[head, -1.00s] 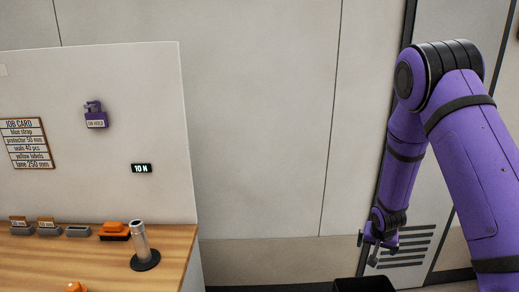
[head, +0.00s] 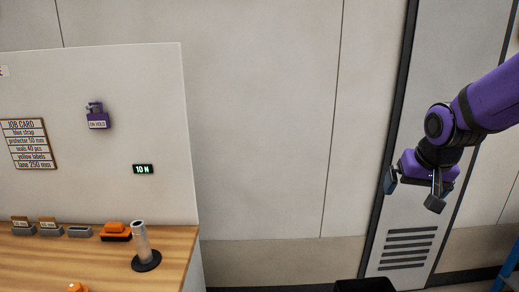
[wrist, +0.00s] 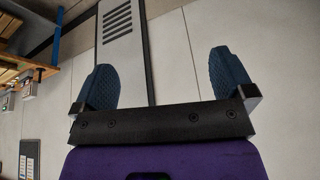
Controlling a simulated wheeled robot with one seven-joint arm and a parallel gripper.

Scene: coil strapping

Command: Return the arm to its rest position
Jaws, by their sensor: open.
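My gripper (head: 412,192) hangs at the right side of the head view, in front of a grey door, with my purple arm reaching in from the right edge. Its jaws are apart and nothing is between them. In the wrist view the two dark blue finger pads (wrist: 103,88) stand wide apart, with only wall and door behind the gap. The gripper is well clear of the workbench.
A wooden bench (head: 75,262) at the left holds a metal post on a black base (head: 142,248), orange items (head: 115,228) and small grey trays (head: 80,231). A dark bin (head: 365,285) sits below the gripper. A blue frame (head: 506,275) shows at the lower right.

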